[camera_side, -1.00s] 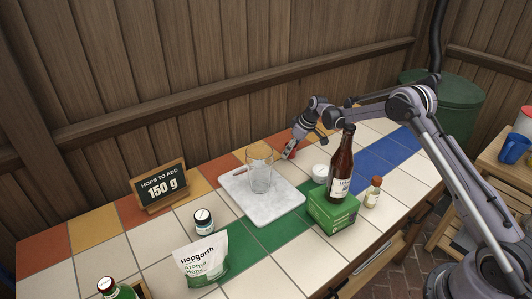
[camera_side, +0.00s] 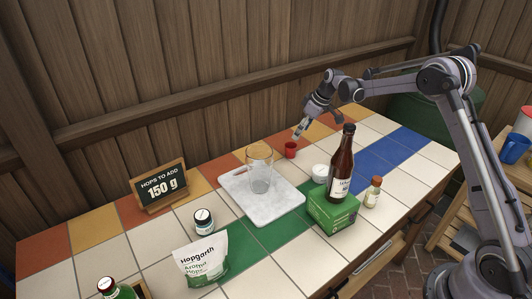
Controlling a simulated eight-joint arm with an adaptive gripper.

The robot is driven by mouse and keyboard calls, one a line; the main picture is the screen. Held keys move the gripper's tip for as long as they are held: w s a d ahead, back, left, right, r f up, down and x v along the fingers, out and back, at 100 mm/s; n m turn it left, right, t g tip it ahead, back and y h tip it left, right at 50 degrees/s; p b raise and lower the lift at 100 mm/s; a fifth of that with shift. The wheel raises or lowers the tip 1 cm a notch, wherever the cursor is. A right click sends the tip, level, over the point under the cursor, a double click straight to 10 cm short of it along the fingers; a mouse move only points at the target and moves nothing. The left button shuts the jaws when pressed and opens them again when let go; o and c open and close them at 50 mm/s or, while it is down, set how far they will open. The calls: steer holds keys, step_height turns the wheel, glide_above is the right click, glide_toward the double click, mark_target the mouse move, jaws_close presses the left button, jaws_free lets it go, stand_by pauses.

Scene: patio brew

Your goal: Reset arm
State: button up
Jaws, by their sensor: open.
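My gripper (camera_side: 298,134) hangs above and slightly right of a small red cup (camera_side: 291,150) on the tiled counter. Its fingers are open and hold nothing that I can see. The cup stands upright behind the white marble board (camera_side: 285,205). A clear glass mug (camera_side: 260,170) stands on the board.
A brown bottle (camera_side: 341,165) stands on or just behind a green box (camera_side: 333,212), with a small white cup (camera_side: 320,172) and a small capped bottle (camera_side: 373,192) nearby. A jar (camera_side: 204,222), a Hopgarth bag (camera_side: 201,260) and a "150 g" sign (camera_side: 160,187) are to the left.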

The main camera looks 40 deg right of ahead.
steer(key=shift+v, duration=0.9)
steer(key=shift+s+a, duration=0.1)
steer(key=s+a+r+n+g, duration=0.25)
steer(key=s+a+r, duration=0.25)
steer(key=s+a, duration=0.25)
steer(key=s+a+r+n+g, duration=0.1)
steer(key=s+a+r+n, duration=0.2)
steer(key=s+a+r, duration=0.4)
steer(key=s+a+f+m+t+h, duration=0.1)
steer(key=s+m+t, duration=0.5)
steer(key=s, duration=1.2)
steer(key=f+m, duration=0.1)
steer(key=m, duration=0.3)
steer(key=shift+s+h, duration=0.4)
